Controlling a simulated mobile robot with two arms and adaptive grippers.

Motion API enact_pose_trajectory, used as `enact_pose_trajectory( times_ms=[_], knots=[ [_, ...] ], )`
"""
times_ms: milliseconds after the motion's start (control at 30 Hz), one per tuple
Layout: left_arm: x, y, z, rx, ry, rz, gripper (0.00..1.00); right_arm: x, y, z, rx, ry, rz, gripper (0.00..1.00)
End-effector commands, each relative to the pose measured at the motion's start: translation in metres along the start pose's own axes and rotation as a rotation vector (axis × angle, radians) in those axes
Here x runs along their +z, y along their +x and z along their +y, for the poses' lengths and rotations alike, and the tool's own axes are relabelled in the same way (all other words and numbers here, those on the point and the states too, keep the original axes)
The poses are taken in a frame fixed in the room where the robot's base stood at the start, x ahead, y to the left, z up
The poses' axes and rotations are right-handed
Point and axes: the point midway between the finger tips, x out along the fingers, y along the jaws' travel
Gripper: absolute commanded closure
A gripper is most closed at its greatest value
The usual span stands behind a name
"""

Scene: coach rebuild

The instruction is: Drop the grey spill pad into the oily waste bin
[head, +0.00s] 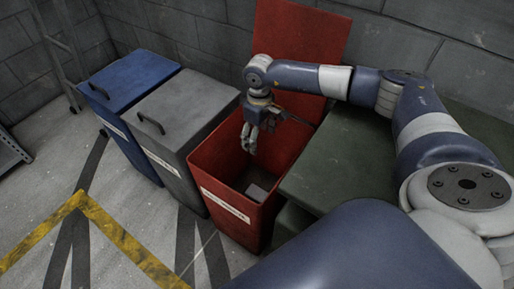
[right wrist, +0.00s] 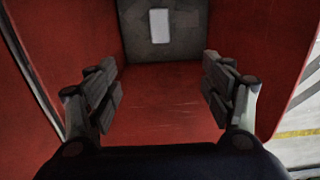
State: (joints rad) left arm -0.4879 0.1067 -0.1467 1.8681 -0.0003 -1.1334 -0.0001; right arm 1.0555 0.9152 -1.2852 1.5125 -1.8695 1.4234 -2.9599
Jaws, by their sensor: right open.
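The red bin (head: 205,165) stands open, with a white label on its front that is too small to read. A small light grey flat piece (head: 256,192), which looks like the spill pad, lies inside at the bottom. In the right wrist view the pad (right wrist: 159,25) shows as a pale rectangle on the dark grey bin floor, beyond the fingertips. My right gripper (head: 250,137) hangs fingers down at the bin's open top. It also shows in the right wrist view (right wrist: 160,75), with fingers apart and nothing between them. My left gripper is not in view.
The red lid (head: 300,45) stands raised behind the bin. A grey lidded bin (head: 185,105) and a blue lidded bin (head: 135,80) stand closed to the left. A dark green lidded bin (head: 345,160) is close on the right, under my arm. The floor in front is clear, with yellow markings.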

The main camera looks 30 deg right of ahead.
Motion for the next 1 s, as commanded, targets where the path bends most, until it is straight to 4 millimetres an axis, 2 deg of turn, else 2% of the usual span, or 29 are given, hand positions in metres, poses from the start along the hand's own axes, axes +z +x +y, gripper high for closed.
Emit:
enact_pose_trajectory(
  times_ms=[167, 267, 700, 833, 1000],
  knots=[
    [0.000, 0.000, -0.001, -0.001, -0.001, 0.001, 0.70, 0.000, -0.003, 0.000, 0.000, 0.000, 0.001, 0.26],
    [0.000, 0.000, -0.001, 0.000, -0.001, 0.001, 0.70, -0.001, -0.013, 0.000, 0.001, 0.000, 0.004, 0.26],
    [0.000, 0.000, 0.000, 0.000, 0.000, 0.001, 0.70, -0.001, -0.099, 0.000, 0.001, 0.000, 0.003, 0.26],
    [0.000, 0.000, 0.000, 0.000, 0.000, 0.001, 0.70, -0.001, -0.113, 0.000, 0.000, 0.000, 0.002, 0.26],
    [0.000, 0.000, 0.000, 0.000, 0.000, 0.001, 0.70, 0.000, -0.120, 0.000, 0.000, 0.000, 0.000, 0.26]
  ],
)
